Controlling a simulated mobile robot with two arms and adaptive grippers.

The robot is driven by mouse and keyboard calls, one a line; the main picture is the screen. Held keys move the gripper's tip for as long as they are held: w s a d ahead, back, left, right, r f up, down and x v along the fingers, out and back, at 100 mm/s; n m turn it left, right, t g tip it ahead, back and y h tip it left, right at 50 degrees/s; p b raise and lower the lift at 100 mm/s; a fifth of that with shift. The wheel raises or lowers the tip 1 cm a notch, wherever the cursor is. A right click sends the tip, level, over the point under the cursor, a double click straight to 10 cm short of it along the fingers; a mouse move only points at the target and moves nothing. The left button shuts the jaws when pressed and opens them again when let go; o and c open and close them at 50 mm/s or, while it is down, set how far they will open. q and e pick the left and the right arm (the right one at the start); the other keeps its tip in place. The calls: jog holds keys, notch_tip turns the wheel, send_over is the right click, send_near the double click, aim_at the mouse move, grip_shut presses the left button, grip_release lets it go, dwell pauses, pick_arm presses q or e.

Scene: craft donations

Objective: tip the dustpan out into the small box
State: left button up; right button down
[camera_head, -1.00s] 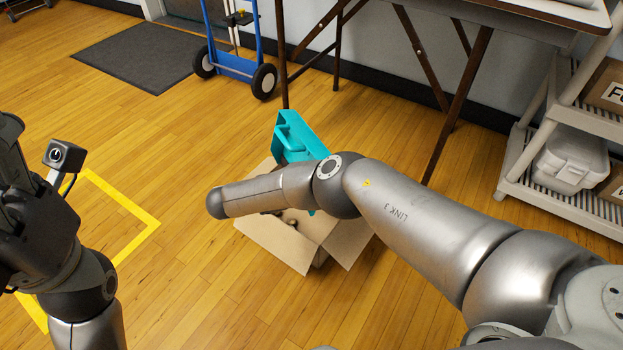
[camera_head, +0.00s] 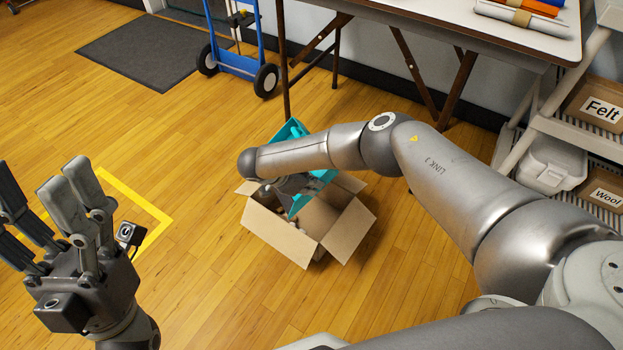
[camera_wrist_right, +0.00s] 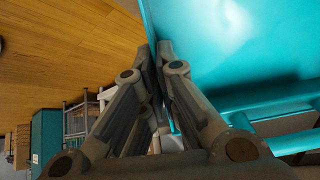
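The small box (camera_head: 279,233) is an open brown cardboard box on the wooden floor, its flaps spread. Small pieces lie inside, too small to make out. The teal dustpan (camera_head: 289,133) is steeply tilted over the box, its lower part at the opening. My right gripper (camera_head: 296,184) is partly hidden under its own forearm and reaches the dustpan. In the right wrist view its fingers (camera_wrist_right: 160,58) are close together against the teal dustpan (camera_wrist_right: 215,40); the exact grip spot is unclear. My left gripper (camera_head: 42,200) is empty at the far left, fingers spread.
A folding table (camera_head: 430,35) stands behind the box, its legs close by. A shelf unit (camera_head: 510,160) with labelled boxes is at the right. A blue hand truck (camera_head: 235,60) and dark mat (camera_head: 155,48) are at the back left.

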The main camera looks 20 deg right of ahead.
jog(key=shift+r+y+p, duration=0.35)
jog(key=shift+y+p, duration=0.55)
jog(key=shift+p, duration=0.2)
jog(key=y+p, duration=0.1)
jog(key=y, duration=0.1)
jog(key=r+g+y+p, duration=0.1)
jog(key=y, duration=0.1)
jog(key=shift+d+r, duration=0.15)
jog(key=shift+r, duration=0.05)
jog(key=shift+r+y, duration=0.1)
jog(key=shift+y, duration=0.4)
jog(key=shift+a+r+y, duration=0.2)
jog(key=shift+y, duration=0.2)
pick_arm(q)
jog(key=w+d+f+g+y, duration=0.1)
jog(key=w+f+g+y, duration=0.3)
jog(key=w+f+g, duration=0.7)
notch_tip(320, 180, down, 2)
jog(key=shift+w+d+f, duration=0.1)
jog(key=shift+w+d, duration=0.1)
jog(key=shift+w, duration=0.5)
pick_arm(e)
jog(key=shift+r, duration=0.1)
